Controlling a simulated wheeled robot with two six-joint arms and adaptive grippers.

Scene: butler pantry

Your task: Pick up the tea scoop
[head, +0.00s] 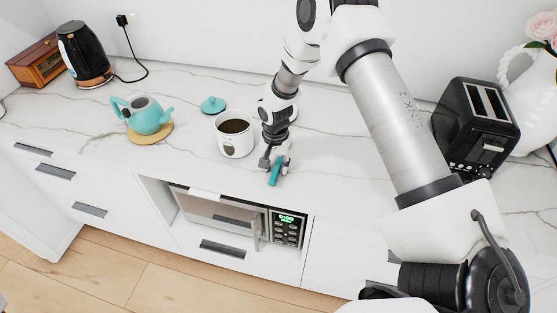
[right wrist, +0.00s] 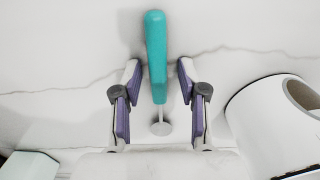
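The tea scoop has a teal handle and a small round metal end. In the head view the tea scoop (head: 274,174) lies on the marble counter near its front edge, partly hidden by my right gripper (head: 274,163). In the right wrist view the tea scoop (right wrist: 156,50) lies lengthwise between the two fingers of my right gripper (right wrist: 158,82). The fingers are open, one on each side of the handle, with a visible gap on both sides. My left gripper is in neither view.
A white canister (head: 236,145) with dark contents stands close left of my right gripper. A teal teapot (head: 146,117) sits on a round wooden mat (head: 143,138), with its teal lid (head: 213,103) nearby. A black kettle (head: 84,55) and a toaster (head: 470,125) stand farther off. A microwave (head: 225,208) sits below the counter.

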